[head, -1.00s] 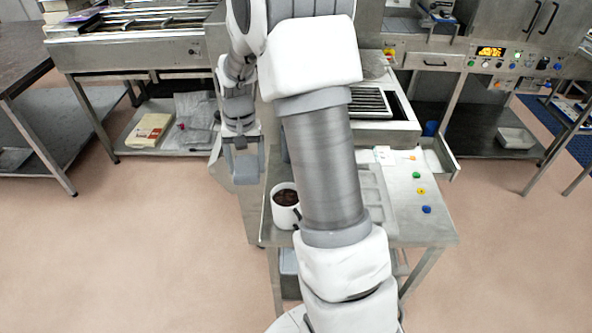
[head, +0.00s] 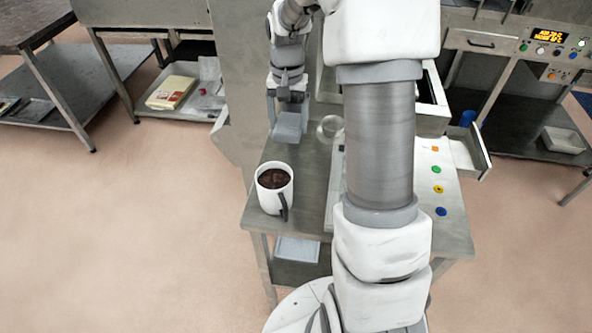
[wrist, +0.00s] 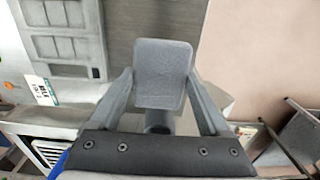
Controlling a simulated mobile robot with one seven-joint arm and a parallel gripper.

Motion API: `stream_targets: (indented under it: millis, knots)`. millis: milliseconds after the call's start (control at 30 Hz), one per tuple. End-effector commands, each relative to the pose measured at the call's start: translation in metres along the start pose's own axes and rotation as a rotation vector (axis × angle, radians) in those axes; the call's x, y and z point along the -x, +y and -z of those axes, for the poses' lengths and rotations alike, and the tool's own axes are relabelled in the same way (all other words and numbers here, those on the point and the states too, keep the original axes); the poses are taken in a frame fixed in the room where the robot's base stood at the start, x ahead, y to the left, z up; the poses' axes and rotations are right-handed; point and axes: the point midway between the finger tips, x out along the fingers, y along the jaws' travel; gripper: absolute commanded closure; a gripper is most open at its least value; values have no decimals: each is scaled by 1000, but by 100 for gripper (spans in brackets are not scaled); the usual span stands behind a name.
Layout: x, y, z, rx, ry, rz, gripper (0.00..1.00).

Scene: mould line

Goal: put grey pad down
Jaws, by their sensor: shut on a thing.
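My gripper (head: 288,104) is over the far left part of the steel table in the head view, behind the mug. It is shut on the grey pad (head: 289,125), a flat, rounded rectangle hanging below the fingers. In the wrist view the pad (wrist: 162,68) shows between the tips of my gripper's two fingers (wrist: 163,90). The steel table (head: 303,172) has bare room in front of the pad. I cannot tell whether the pad touches the table top. My arm hides part of the table's middle.
A pale ring (head: 330,128) lies right of the pad. Coloured buttons (head: 437,189) line a panel on the right. An open drawer (head: 478,155) juts out behind it.

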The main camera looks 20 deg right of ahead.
Motion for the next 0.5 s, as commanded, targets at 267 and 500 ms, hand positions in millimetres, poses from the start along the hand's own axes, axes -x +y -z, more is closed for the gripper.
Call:
stream_targets:
  millis: [267,500]
  knots:
    - [-27,0,0,0,-3,-1,90]
    - [-69,0,-1,-1,-4,-1,90]
